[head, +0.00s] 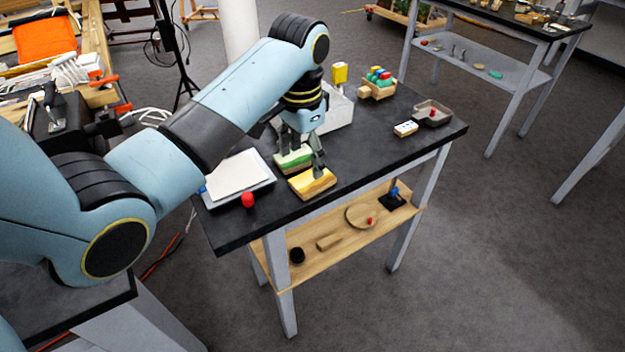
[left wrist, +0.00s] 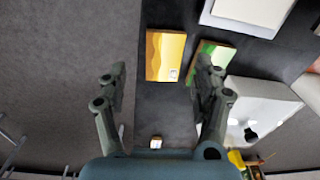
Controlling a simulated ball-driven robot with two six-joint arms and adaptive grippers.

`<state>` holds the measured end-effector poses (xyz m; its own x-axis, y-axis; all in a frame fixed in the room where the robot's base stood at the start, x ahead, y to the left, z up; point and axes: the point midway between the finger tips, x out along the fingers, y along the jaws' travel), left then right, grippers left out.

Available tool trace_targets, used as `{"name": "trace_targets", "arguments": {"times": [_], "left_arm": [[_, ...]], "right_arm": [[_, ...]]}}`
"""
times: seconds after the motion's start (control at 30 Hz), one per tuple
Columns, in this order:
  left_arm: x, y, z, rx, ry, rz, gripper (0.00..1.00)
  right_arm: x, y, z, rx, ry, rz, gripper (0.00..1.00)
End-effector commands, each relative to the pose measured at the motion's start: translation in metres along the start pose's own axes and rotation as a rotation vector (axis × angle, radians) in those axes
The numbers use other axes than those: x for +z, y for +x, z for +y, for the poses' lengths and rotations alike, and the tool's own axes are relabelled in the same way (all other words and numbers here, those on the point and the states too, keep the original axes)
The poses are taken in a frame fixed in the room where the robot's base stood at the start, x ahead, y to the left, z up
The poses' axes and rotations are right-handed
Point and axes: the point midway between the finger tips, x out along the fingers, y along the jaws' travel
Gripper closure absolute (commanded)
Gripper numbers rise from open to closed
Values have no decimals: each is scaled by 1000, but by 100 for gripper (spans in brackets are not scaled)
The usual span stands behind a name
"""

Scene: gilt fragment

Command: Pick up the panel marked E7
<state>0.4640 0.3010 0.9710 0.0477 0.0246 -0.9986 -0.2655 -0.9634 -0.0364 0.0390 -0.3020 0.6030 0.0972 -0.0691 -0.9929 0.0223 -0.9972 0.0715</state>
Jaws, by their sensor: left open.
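A gold and cream panel (head: 312,184) lies flat near the front edge of the black table. In the left wrist view this panel (left wrist: 165,52) has a small white tag near one end, too small to read. A green panel (head: 290,160) lies just behind it; it also shows in the left wrist view (left wrist: 210,60), partly hidden by a finger. I cannot tell which is E7. My left gripper (head: 305,158) is open and empty above the panels. In its wrist view the fingers (left wrist: 160,68) stand wide apart, with the gold panel beyond them. My right gripper is out of view.
A white pad on a tray (head: 237,175) and a red knob (head: 247,200) are left of the panels. A white bin (head: 340,108), a block rack (head: 378,87), a small tagged block (head: 405,129) and a grey tray (head: 432,113) stand further back. The table's middle right is clear.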

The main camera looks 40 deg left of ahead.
Motion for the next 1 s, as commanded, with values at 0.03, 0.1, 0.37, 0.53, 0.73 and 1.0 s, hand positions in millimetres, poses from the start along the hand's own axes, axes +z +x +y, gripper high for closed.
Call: {"name": "trace_targets", "arguments": {"times": [0.03,0.1,0.37,0.53,0.73,1.0], "left_arm": [[-16,-9,-7,10,10,-11,33],[-27,-16,-11,24,23,-26,33],[-35,6,-14,41,36,-45,33],[-35,29,-13,39,36,-42,33],[-30,47,-10,40,35,-44,33],[-27,84,-7,39,35,-41,33]], "right_arm": [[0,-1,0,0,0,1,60],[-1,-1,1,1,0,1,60],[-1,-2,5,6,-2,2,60],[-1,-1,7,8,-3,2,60],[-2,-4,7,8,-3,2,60],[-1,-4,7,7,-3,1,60]]}}
